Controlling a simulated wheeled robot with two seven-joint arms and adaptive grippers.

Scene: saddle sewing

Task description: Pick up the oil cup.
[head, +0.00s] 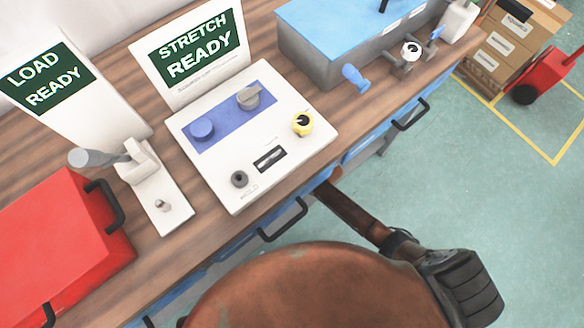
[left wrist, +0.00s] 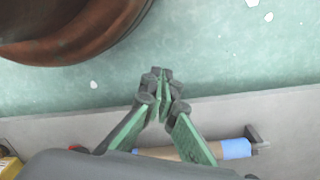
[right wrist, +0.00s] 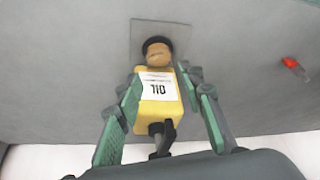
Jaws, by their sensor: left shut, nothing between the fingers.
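The oil cup (right wrist: 158,112) is yellow with a white label that reads OIL upside down in the right wrist view. A tan, rounded part and a black round piece are at its far end, in front of a square grey plate. A dark spout or handle shows at its near end. My right gripper (right wrist: 160,80) has its fingers apart, one on each side of the cup. I cannot tell whether they touch it. My left gripper (left wrist: 158,80) is shut and empty over the floor in the left wrist view. Neither gripper shows in the head view.
A workbench (head: 95,150) carries a red case (head: 60,240), a control panel (head: 250,135) and a blue-topped grey machine (head: 345,45). Cartons (head: 505,45) stand at the upper right.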

